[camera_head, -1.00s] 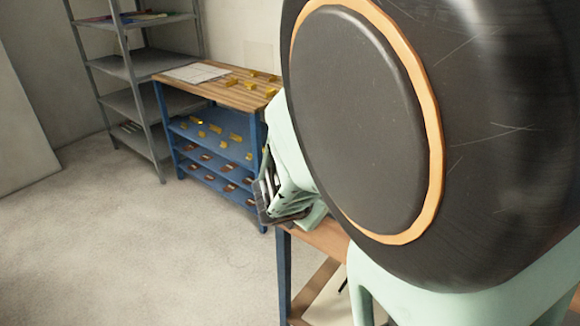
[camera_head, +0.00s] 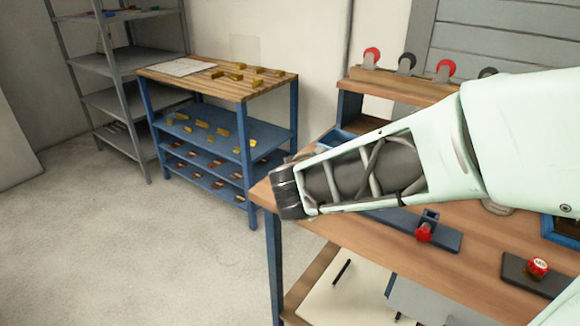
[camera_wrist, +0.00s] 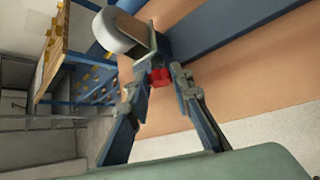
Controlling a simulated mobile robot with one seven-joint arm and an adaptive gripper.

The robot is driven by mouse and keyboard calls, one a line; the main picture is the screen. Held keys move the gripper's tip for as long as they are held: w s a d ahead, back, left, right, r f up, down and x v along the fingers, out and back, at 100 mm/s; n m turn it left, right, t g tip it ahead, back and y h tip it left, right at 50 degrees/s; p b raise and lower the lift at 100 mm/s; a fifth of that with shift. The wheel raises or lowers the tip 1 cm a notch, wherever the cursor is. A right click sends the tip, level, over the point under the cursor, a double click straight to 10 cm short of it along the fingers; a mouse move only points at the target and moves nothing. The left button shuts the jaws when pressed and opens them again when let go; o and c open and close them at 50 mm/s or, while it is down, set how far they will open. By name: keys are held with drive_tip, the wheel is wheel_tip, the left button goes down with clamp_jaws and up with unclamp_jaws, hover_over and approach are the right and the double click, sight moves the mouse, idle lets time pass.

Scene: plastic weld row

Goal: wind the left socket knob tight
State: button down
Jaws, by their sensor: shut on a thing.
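In the wrist view a small red knob (camera_wrist: 159,77) sits on a dark blue bracket below a white-grey round piece (camera_wrist: 118,30). My gripper (camera_wrist: 158,86) is shut on this knob, one finger on each side. In the head view my forearm crosses the bench and hides the gripper and the left end of the blue rail (camera_head: 445,238). Another red knob (camera_head: 424,233) shows on a small blue bracket on the rail, clear of my arm.
A red button (camera_head: 538,266) on a dark plate lies on the wooden bench (camera_head: 485,255) at right. Red and black clamps (camera_head: 445,70) stand on the raised back shelf. A blue rack (camera_head: 255,75) with yellow parts stands beyond the bench. Floor at left is clear.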

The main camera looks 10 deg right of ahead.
idle(0.3)
drive_tip(key=c, duration=1.7)
unclamp_jaws()
drive_tip(key=shift+p, duration=0.3)
drive_tip(key=p, duration=0.2)
drive_tip(key=shift+r+n+g+h+p, duration=0.3)
drive_tip(key=shift+r+p, duration=0.05)
drive_tip(key=shift+w+a+g+h+p, duration=0.1)
drive_tip(key=shift+g+h+p, duration=0.25)
drive_tip(key=shift+p, duration=0.85)
drive_tip(key=g+p, duration=0.1)
drive_tip(key=p, duration=0.2)
drive_tip(key=n+h+p, duration=0.1)
drive_tip(key=p, duration=0.2)
drive_tip(key=shift+w+a+n+g, duration=0.1)
drive_tip(key=shift+w+n+g, duration=0.05)
drive_tip(key=shift+n+g, duration=0.2)
